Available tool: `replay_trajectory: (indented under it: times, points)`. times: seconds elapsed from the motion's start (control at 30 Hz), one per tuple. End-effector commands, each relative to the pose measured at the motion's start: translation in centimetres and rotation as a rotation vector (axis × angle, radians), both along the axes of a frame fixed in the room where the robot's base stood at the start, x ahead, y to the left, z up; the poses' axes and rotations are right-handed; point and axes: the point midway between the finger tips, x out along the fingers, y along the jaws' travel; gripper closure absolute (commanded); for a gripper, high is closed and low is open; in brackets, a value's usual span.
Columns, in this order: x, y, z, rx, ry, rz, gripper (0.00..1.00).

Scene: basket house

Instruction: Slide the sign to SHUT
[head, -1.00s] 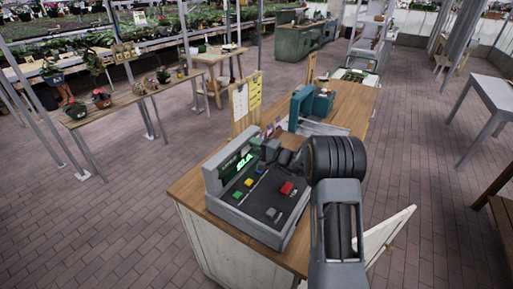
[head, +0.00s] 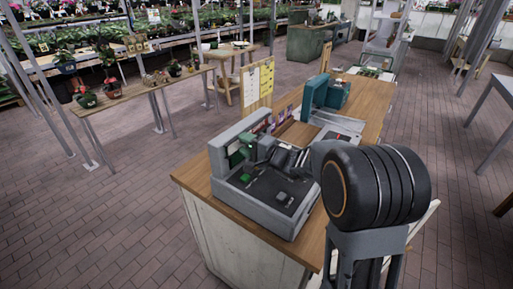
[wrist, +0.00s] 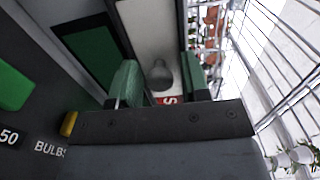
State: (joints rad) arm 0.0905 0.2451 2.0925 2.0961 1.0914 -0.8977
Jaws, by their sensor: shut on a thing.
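The sign is a pale sliding panel (wrist: 138,22) in a dark frame, seen in the wrist view. A grey round knob (wrist: 161,77) stands out from it. A red label with a white S (wrist: 168,100) shows partly below the knob; the rest of its lettering is hidden. My gripper (wrist: 160,66) has its green fingers on either side of the knob and is shut on it. In the head view my gripper (head: 240,153) is at the upright back part of the grey console (head: 223,160), and my arm hides part of the sign.
The console stands on a wooden counter (head: 190,176). A teal machine (head: 316,95) and a board with yellow papers (head: 260,82) stand behind it. A dark green panel (wrist: 85,45) lies left of the sign. The brick floor on the left is open.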

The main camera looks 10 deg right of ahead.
Motion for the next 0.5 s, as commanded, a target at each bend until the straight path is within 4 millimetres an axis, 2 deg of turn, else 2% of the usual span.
replay_trajectory:
  times: [0.13, 0.4, 0.43, 0.5]
  points:
    - [-0.67, 0.64, -0.03, 0.0, -0.003, 0.003, 1.0]
    - [-0.75, 0.81, 0.03, 0.0, 0.0, 0.006, 1.0]
    - [-0.75, 0.82, 0.02, -0.001, 0.001, 0.006, 0.56]
    - [-0.74, 0.81, 0.02, -0.001, 0.001, 0.006, 0.5]
